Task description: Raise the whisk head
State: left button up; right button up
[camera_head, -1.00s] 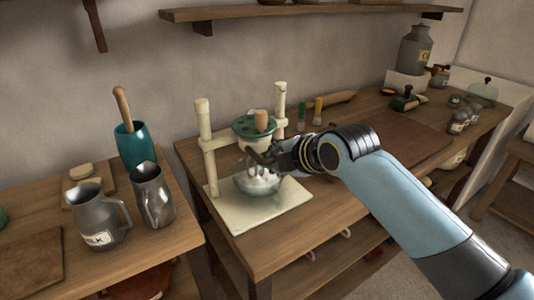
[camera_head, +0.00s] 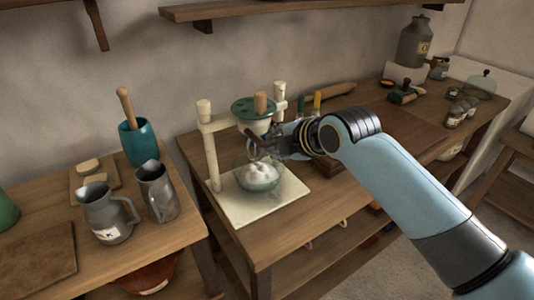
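The whisk head (camera_head: 243,106) is a green disc with a wooden knob on a cream crossbar. The crossbar spans two cream posts (camera_head: 211,160) of a stand, close below their tops. A glass bowl (camera_head: 259,184) with white contents sits on the stand's pale base (camera_head: 240,212). The head is above the bowl; wires of the whisk show faintly between them. My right gripper (camera_head: 258,139) is at the head's underside, just below the disc and above the bowl. Its fingers are small and dark, and I cannot tell whether they are closed on a part. My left gripper is not in view.
Metal jugs (camera_head: 107,214) and a teal pot (camera_head: 138,142) with a wooden handle stand on the left table. A rolling pin (camera_head: 331,93) and short coloured-top items lie behind the stand. A wooden board (camera_head: 408,130) is on the right table. A shelf (camera_head: 300,11) hangs above.

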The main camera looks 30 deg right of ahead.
jog(key=o, duration=0.4)
jog(key=shift+o, duration=0.4)
jog(key=p+v, duration=0.6)
jog(key=v, duration=0.1)
